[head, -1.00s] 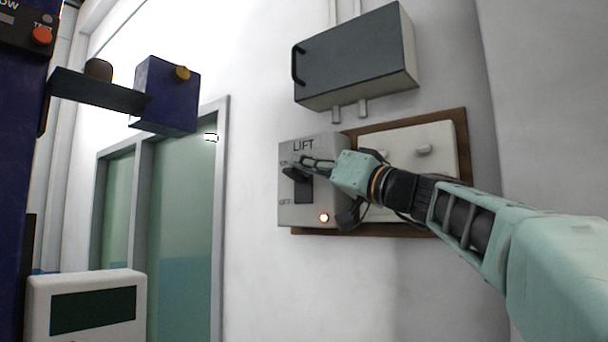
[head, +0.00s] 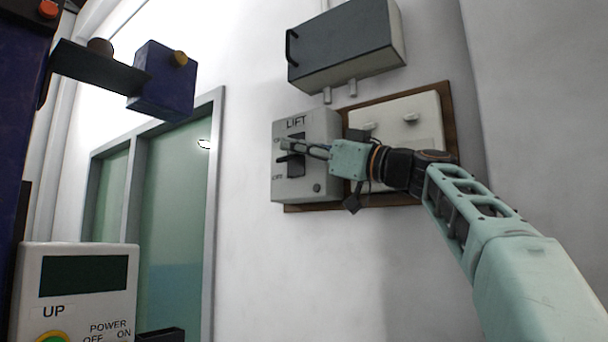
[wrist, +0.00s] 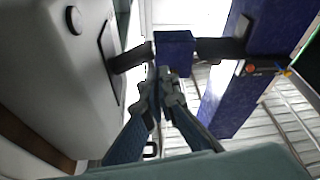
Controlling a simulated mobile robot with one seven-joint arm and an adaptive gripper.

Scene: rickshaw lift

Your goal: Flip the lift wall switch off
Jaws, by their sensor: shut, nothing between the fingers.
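The grey LIFT switch box (head: 311,180) is on the wall at the centre of the head view. Its dark lever (head: 290,159) sticks out of a black slot, pointing left, about midway between the ON and OFF labels. The indicator lamp (head: 317,188) at the box's lower right is dark. My gripper (head: 286,146) is shut and empty in front of the slot, just above the lever; I cannot tell whether they touch. In the wrist view, the box (wrist: 60,75) fills the left side, the dark lever (wrist: 130,58) reaches out from it, and my gripper (wrist: 160,88) is close by.
A white panel (head: 425,125) on a brown board adjoins the switch box. A dark grey box (head: 340,50) hangs above. A blue lift part (head: 165,85), a green-paned door (head: 175,210) and a white control box (head: 80,250) are left. The wall below the switch is clear.

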